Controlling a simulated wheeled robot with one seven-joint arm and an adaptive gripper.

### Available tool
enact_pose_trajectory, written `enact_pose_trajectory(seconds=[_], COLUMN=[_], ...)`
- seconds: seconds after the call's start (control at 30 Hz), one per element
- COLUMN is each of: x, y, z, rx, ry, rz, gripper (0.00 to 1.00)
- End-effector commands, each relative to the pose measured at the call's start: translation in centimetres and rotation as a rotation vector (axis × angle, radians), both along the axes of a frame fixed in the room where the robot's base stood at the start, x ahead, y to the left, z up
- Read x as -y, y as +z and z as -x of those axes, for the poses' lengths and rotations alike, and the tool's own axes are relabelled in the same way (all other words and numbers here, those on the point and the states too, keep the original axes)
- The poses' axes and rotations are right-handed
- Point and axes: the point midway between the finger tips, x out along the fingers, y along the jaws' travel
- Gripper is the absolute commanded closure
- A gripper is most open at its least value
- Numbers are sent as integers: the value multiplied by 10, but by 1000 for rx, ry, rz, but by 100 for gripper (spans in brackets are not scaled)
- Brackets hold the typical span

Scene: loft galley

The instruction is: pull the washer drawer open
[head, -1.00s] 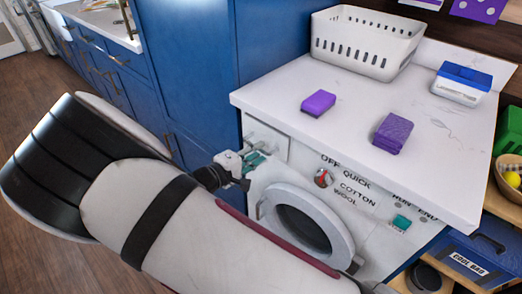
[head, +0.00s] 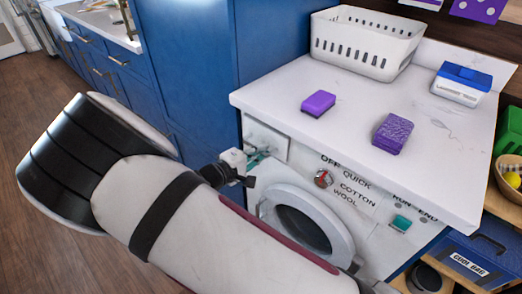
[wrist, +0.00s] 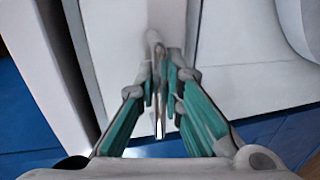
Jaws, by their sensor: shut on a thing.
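The washer (head: 375,210) stands under a white counter, its round door (head: 310,222) shut. Its drawer (head: 265,139) is the pale panel at the upper left of the washer front; I cannot tell whether it stands out at all. My gripper (head: 258,157) is at the lower part of this panel. In the wrist view, my gripper (wrist: 163,88) has its teal fingers closed around the slim metallic drawer handle (wrist: 159,115). The fingers hide part of the handle, and my arm covers the lower left of the washer in the head view.
The counter (head: 270,100) overhangs the drawer and holds a white basket (head: 365,45), two purple blocks and a blue-and-white box (head: 462,82). A tall blue cabinet (head: 190,70) stands to the left. Open wooden floor (head: 50,100) lies at far left.

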Motion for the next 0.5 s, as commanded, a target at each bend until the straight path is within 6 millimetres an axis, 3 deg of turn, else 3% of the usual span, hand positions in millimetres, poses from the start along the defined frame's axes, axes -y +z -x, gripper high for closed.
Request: enact_pose_trajectory(seconds=[0.3,0.5], x=[-52,-73], y=[0,0], z=[64,93], rx=[-1,-1], ry=[7,4], rz=[-2,0], gripper=[100,100])
